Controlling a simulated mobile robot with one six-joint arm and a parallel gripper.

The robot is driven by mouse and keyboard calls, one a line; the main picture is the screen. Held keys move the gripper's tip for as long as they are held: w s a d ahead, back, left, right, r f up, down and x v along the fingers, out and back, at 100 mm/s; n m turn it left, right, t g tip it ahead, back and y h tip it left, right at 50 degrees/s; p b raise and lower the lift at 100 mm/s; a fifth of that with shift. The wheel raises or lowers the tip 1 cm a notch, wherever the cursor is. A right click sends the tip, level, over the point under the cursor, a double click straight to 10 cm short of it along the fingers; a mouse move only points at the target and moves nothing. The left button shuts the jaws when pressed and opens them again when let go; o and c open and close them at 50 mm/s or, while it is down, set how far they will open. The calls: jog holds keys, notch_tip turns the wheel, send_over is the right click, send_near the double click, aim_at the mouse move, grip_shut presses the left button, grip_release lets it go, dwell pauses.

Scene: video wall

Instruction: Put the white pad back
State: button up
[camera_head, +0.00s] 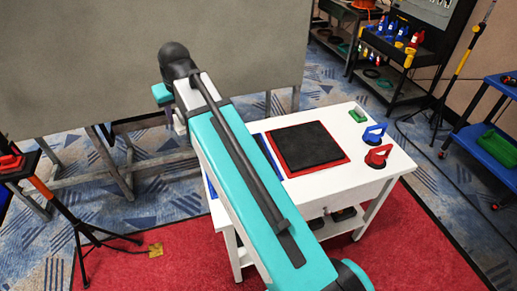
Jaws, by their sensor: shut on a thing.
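My teal arm reaches from the bottom of the view up and to the left, across the left part of the white table. It ends in a dark wrist joint high in front of the grey panel. The gripper's fingers are hidden behind the arm, so I cannot see what is between them. I cannot make out a white pad anywhere. On the table (357,168), a black square pad (303,146) lies on a red square (342,161). Left of it, a blue-edged area (268,153) shows, partly covered by my arm.
A red-handled suction lifter (378,155), a blue-handled one (374,132) and a small green tray (358,115) stand at the table's right. A large grey panel (80,60) rises behind. A tripod (75,220) stands at left; a blue cart (485,148) at right.

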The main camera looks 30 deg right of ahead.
jog(key=s+f, duration=0.5)
jog(key=f, duration=0.1)
jog(key=shift+a+f, duration=0.15)
jog(key=shift+f, duration=0.1)
dwell(0.4)
